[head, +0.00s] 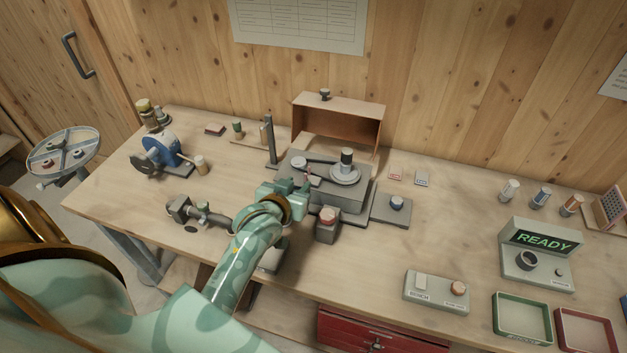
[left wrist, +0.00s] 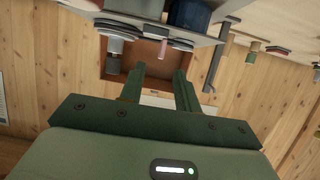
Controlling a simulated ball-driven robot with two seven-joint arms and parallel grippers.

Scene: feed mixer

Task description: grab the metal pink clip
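A small pink piece (head: 308,171), which looks like the metal pink clip, stands on the grey machine (head: 338,197) near the middle of the bench. It also shows in the left wrist view as a short pink bar (left wrist: 181,44), past the fingertips and slightly right of the gap between them. My left gripper (head: 298,184) is at the machine's left front, close to the clip. In the left wrist view its two fingers (left wrist: 159,74) are apart with nothing between them. Whether they touch the machine I cannot tell. My right gripper is in neither view.
A dark upright post (head: 270,140) and an open brown box (head: 365,128) stand behind the machine. A blue hand-cranked device (head: 162,152) is at the left. A READY display unit (head: 540,255) and trays (head: 522,319) are at the right.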

